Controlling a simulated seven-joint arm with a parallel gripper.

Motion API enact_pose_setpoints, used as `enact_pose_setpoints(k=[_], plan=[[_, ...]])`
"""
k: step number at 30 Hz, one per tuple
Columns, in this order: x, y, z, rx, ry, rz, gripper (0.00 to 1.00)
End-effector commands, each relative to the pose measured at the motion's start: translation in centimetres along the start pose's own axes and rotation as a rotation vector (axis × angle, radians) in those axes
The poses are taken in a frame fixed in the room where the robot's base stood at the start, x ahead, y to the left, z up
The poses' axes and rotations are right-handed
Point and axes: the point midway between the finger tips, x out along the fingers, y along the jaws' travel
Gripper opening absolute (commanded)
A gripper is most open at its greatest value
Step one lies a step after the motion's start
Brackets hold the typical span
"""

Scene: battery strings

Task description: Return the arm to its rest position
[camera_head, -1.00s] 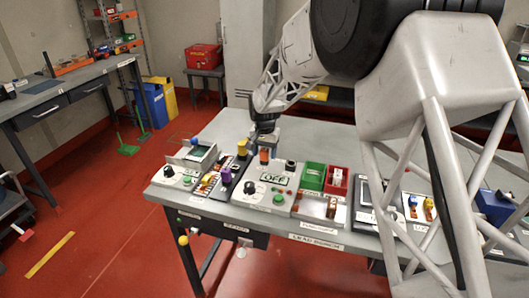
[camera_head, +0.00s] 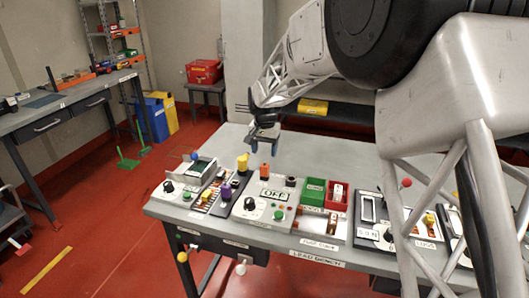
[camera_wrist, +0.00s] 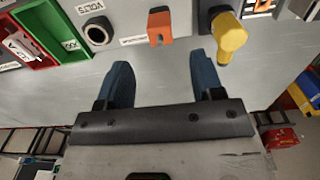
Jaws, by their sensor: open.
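My gripper (camera_head: 265,146) hangs in the air above the back part of the grey workbench (camera_head: 330,150), beyond the row of control panels. In the wrist view its two blue fingers (camera_wrist: 162,85) stand wide apart with nothing between them. An orange part (camera_wrist: 160,26) and a yellow part (camera_wrist: 229,38) lie past the fingertips, apart from them. In the head view the orange part (camera_head: 265,172) and the yellow part (camera_head: 243,162) stand at the back of the panels, below my gripper.
A panel with an OFF display (camera_head: 273,194), a green bin (camera_head: 313,191) and a red bin (camera_head: 337,195) fill the bench front. A purple knob (camera_head: 226,192) stands to the left. The bench behind the panels is mostly clear. A red box (camera_head: 205,71) stands farther back.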

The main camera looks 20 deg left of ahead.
Motion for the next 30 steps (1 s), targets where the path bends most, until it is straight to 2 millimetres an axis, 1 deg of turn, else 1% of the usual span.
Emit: enact_pose_setpoints(k=[15,20,23,26,30], plan=[[0.0,0.0,0.0,0.000,0.000,0.000,0.61],[-0.5,0.8,0.2,0.001,0.003,-0.002,0.61],[-1.2,1.9,0.6,0.001,0.006,-0.003,0.61],[-2.4,3.8,1.2,0.004,0.013,-0.007,0.61],[-4.6,7.4,2.5,0.006,0.026,-0.012,0.61]])
